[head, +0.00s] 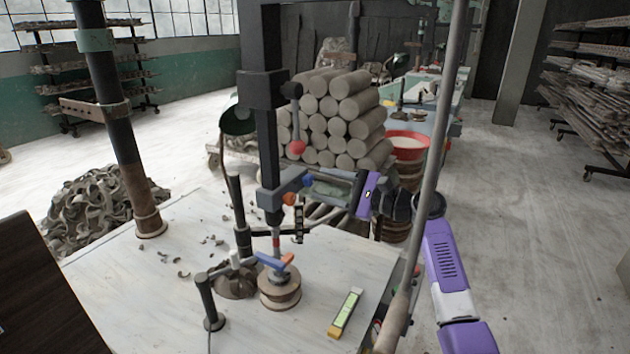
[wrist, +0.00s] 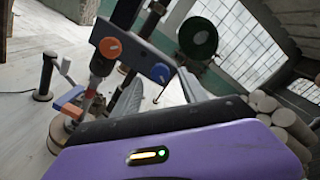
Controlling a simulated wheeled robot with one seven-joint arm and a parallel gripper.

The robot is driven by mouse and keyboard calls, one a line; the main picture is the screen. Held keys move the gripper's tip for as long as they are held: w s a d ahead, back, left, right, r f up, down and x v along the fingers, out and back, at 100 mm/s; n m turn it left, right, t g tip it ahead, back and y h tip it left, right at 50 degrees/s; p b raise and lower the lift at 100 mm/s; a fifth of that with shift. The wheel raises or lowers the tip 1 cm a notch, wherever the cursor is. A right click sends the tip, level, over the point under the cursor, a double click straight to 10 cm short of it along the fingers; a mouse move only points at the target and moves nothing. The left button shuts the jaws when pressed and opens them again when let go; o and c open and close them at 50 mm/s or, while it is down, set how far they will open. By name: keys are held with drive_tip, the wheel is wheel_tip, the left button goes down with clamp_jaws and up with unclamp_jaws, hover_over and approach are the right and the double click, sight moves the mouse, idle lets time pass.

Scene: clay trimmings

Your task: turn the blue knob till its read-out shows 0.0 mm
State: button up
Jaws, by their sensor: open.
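My gripper (head: 322,188) is open, to the right of the blue knob. In the wrist view my gripper's two grey fingers (wrist: 161,84) point towards the blue knob, one on each side of it in the picture. I cannot tell whether they touch it. An orange knob (head: 290,199) is on the same bracket. A small dark upright unit (head: 299,222) hangs below the bracket; its reading is too small to make out.
A red ball-ended lever (head: 297,147) hangs above the bracket. A blue and orange piece (head: 274,262) lies over a round stack (head: 279,290) below. A yellow-ended green device (head: 345,313) lies on the pale table (head: 120,290). A slanted grey pole (head: 437,150) stands near my arm.

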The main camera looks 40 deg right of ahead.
sight(312, 182)
drive_tip(key=shift+x, duration=1.55)
drive_tip(key=shift+c, duration=0.2)
clamp_jaws()
drive_tip(key=shift+f, duration=0.1)
